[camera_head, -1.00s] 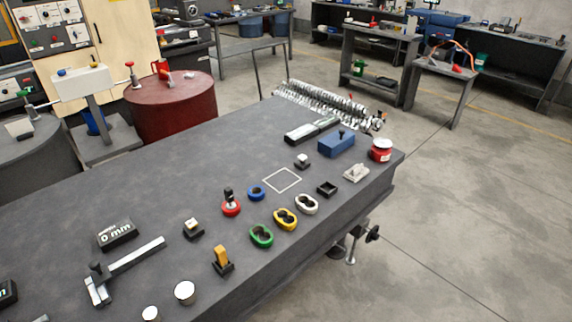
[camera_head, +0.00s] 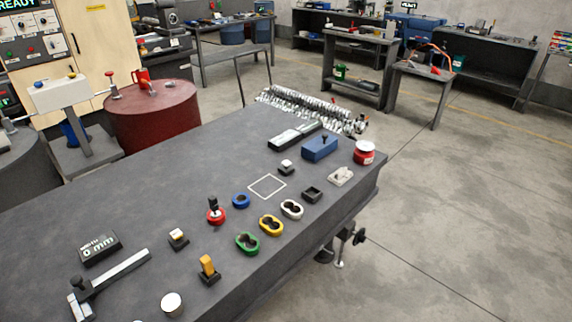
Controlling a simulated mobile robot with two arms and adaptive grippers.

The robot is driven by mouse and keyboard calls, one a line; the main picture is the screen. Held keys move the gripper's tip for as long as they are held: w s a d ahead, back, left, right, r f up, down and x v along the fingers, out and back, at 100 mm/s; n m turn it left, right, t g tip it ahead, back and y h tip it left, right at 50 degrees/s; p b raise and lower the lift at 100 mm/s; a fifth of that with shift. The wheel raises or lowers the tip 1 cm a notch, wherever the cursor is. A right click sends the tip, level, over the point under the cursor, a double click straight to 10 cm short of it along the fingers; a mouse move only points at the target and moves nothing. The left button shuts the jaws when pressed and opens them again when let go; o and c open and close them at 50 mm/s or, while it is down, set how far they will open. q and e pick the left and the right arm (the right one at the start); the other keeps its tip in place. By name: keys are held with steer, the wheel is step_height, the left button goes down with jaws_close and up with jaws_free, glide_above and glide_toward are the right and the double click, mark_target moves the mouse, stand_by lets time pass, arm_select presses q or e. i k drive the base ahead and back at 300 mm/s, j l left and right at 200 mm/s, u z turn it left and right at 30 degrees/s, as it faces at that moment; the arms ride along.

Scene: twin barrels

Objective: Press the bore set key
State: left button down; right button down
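No label reading bore set shows in the head view, so I cannot tell which part is the bore set key. Two small dark blocks with pale tops look like keys. One block (camera_head: 178,239) stands near the width display (camera_head: 99,248), which reads 0 mm. The other block (camera_head: 286,168) stands behind the white square outline (camera_head: 267,187), near the blue box (camera_head: 320,148). A dark caliper-like tool (camera_head: 110,281) lies at the lower left of the bench. Neither of my grippers is in view.
The grey bench (camera_head: 160,190) holds several coloured rings, a yellow-topped part (camera_head: 208,269) and a red-and-white pot (camera_head: 364,152). A dark red barrel (camera_head: 151,112) stands behind its left side. Open concrete floor (camera_head: 450,220) lies to the right.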

mark_target(286, 163)
steer(key=i+l+u, duration=0.45)
steer(key=i, duration=0.25)
steer(key=i+l+u, duration=0.45)
steer(key=i+l, duration=0.15)
steer(key=l, duration=0.2)
